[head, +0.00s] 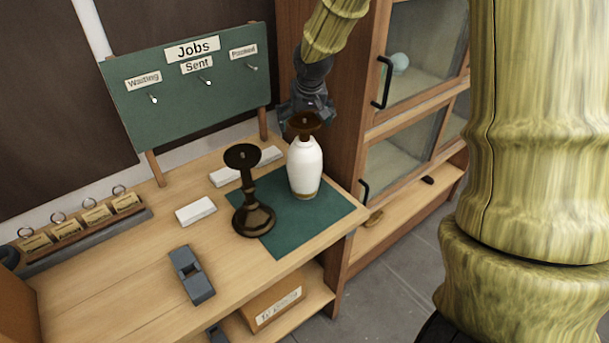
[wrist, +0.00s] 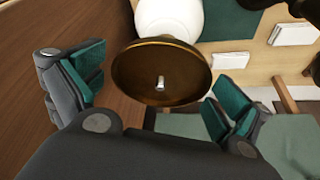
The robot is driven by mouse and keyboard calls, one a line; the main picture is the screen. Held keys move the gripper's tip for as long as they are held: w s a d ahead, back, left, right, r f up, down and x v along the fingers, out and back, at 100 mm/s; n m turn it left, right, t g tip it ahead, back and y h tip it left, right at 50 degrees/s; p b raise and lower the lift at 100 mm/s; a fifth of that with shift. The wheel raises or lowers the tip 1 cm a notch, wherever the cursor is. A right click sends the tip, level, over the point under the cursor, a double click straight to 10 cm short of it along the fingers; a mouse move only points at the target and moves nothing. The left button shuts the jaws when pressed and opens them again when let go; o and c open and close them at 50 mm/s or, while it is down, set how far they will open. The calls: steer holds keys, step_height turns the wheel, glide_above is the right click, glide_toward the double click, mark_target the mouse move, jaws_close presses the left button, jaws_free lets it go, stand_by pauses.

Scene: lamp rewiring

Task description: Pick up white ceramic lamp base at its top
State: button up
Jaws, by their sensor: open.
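The white ceramic lamp base (head: 306,168) stands upright on the green mat (head: 322,212), with a dark brass disc-shaped top (head: 304,124). In the wrist view the disc top (wrist: 161,72) fills the middle, with the white body (wrist: 168,18) behind it. Nothing is held. Whether a finger touches the disc is unclear.
A dark candlestick-like lamp base (head: 254,205) stands left on the mat. White blocks (head: 196,211) lie nearby, and a grey block plane (head: 192,275) sits in front. The green Jobs board (head: 185,85) stands behind. A wooden glass-door cabinet (head: 395,110) is close on the right.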

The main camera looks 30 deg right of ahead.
steer(key=shift+f, duration=0.15)
steer(key=c, duration=1.9)
steer(key=shift+w, duration=0.1)
steer(key=shift+c, duration=0.6)
steer(key=shift+r, duration=0.25)
